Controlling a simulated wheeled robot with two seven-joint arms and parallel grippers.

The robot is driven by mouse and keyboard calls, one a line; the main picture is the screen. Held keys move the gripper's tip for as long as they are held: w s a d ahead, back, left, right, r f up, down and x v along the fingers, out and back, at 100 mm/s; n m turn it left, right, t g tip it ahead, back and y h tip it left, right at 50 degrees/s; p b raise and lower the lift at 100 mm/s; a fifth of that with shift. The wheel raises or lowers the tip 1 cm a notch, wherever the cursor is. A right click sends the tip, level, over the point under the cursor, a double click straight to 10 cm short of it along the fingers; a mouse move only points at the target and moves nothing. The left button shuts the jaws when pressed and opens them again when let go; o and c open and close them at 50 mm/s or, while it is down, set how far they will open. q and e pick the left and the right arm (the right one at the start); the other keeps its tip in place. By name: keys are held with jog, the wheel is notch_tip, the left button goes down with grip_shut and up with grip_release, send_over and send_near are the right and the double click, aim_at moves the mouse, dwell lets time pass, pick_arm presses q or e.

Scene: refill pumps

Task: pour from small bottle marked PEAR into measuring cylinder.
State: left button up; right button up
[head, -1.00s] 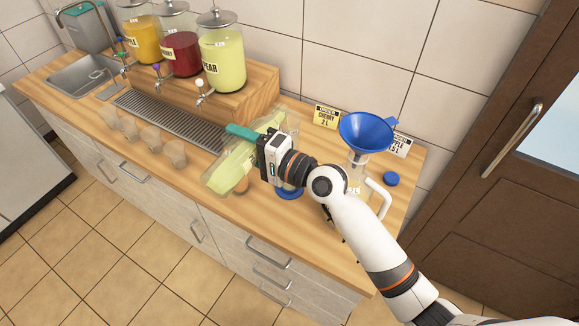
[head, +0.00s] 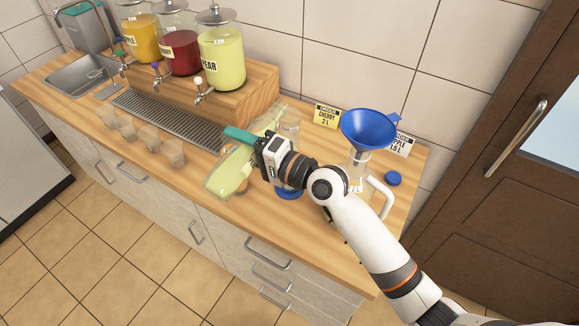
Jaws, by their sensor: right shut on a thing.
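My right gripper (head: 243,136), with teal fingers, is shut on a clear bottle (head: 232,170) of pale yellow-green liquid. The bottle is tilted far over above the counter, and its liquid lies along its lower side. No marking on it can be read, and my gripper hides part of it. The clear measuring cylinder (head: 290,126) stands upright just right of the bottle. Its middle is hidden behind my gripper and wrist, and its blue base (head: 290,194) shows below. I cannot tell whether liquid is flowing. My left gripper is not in view.
A jug (head: 381,197) with a blue funnel (head: 367,130) stands on the right, beside a blue cap (head: 393,179). Large dispensers, including PEAR (head: 222,58), stand at the back left. Several small cups (head: 148,137) line the counter's front. Two order cards stand near the wall.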

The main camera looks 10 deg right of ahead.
notch_tip(320, 180, down, 10)
jog(key=n+b, duration=1.2)
jog(key=b, duration=0.1)
jog(key=shift+s+r+n, duration=0.15)
jog(key=shift+r+n, duration=0.1)
jog(key=shift+n, duration=0.05)
jog(key=shift+a, duration=0.1)
jog(key=s+a+n+p, duration=0.1)
jog(key=s+a+r+n+p, duration=0.2)
jog(key=s, duration=0.1)
jog(key=shift+n+p, duration=0.4)
jog(key=shift+d, duration=0.1)
